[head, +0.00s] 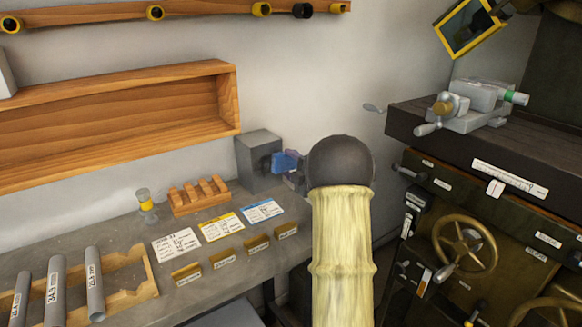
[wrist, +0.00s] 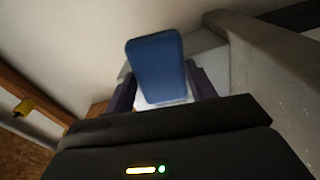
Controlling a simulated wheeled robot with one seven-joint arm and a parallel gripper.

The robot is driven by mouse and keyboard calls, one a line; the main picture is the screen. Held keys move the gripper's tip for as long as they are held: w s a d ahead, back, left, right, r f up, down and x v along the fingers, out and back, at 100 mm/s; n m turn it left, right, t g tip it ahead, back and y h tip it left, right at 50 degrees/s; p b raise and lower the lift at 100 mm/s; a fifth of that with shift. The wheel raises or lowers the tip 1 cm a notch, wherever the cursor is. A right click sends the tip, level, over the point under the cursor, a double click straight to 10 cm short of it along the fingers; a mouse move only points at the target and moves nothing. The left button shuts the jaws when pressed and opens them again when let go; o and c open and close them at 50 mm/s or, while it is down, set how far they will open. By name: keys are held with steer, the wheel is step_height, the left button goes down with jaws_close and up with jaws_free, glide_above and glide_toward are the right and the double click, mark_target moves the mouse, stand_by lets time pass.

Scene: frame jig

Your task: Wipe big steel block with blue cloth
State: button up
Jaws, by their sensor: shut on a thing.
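The big steel block (head: 257,158) stands on the bench near the wall, at the middle of the head view. It also shows as a grey mass at the right of the wrist view (wrist: 275,75). My gripper (wrist: 162,92) is shut on the blue cloth (wrist: 155,66), which looks like a folded pad between the fingers. In the head view the cloth (head: 284,162) is at the right side of the block. I cannot tell whether it touches the block. My arm hides part of the bench to the right.
Steel tubes (head: 57,290) lie in a wooden holder at front left. A machine with a vise (head: 470,105) stands on the right. A wooden shelf (head: 120,125) hangs on the wall.

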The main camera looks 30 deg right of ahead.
mark_target(278, 167)
steer(key=shift+a, duration=0.1)
steer(key=shift+a+f+b, duration=0.1)
steer(key=shift+a+b, duration=0.4)
steer(key=shift+s+a+b, duration=0.15)
steer(key=shift+a+b, duration=0.55)
steer(key=shift+a, duration=0.6)
steer(key=shift+s+a+b, duration=0.15)
steer(key=shift+a+b, duration=0.75)
steer(key=shift+a, duration=0.8)
